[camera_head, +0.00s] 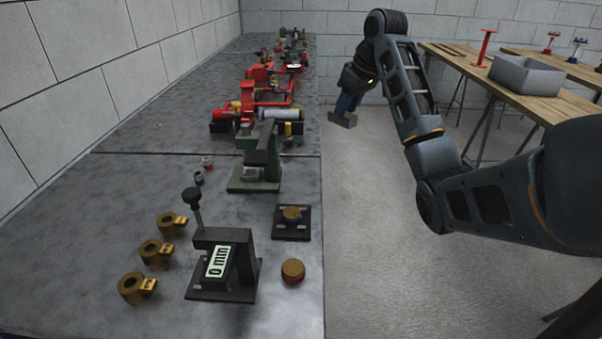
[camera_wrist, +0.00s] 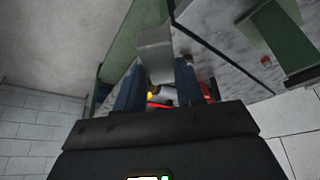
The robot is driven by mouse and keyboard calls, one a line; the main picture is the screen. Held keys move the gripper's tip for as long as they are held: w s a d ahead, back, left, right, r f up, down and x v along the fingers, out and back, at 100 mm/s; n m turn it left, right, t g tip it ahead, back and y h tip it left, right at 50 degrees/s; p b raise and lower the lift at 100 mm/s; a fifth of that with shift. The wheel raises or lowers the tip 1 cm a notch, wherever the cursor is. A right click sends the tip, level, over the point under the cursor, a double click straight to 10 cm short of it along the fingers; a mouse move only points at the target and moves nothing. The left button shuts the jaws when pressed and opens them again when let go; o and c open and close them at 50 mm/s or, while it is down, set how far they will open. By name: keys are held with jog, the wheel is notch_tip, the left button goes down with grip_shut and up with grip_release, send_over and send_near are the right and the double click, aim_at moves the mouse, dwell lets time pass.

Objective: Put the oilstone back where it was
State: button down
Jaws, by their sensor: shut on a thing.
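The oilstone, a grey-beige block (camera_head: 343,119), hangs at the tip of my gripper (camera_head: 347,104), just off the right edge of the grey bench (camera_head: 130,190). In the wrist view the oilstone (camera_wrist: 155,48) sits between the two blue fingers of my gripper (camera_wrist: 158,82), which are shut on it. The fingers hide part of the block. It is apart from any surface in the head view. Which spot it came from cannot be told from these frames.
A green-based fixture (camera_head: 258,170) stands near the bench's right edge. A wooden table (camera_head: 500,75) with a grey bin (camera_head: 526,76) stands right. Floor between is clear.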

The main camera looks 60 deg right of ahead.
jog(key=shift+w+a+f+p, duration=0.3)
jog(key=shift+w+a+f, duration=0.85)
jog(key=shift+a+f, duration=0.55)
jog(key=shift+w+a+f+p, duration=0.25)
jog(key=shift+w+a+f, duration=1.05)
jog(key=shift+f, duration=0.75)
jog(key=shift+w+a+f+p, duration=0.3)
jog(key=shift+w+a+f, duration=0.7)
jog(key=shift+a+f, duration=0.75)
jog(key=shift+d+f, duration=0.1)
jog(key=shift+f, duration=0.1)
jog(key=c, duration=0.7)
grip_release()
jog(key=p+v, duration=0.1)
jog(key=v, duration=1.1)
jog(key=shift+p, duration=0.3)
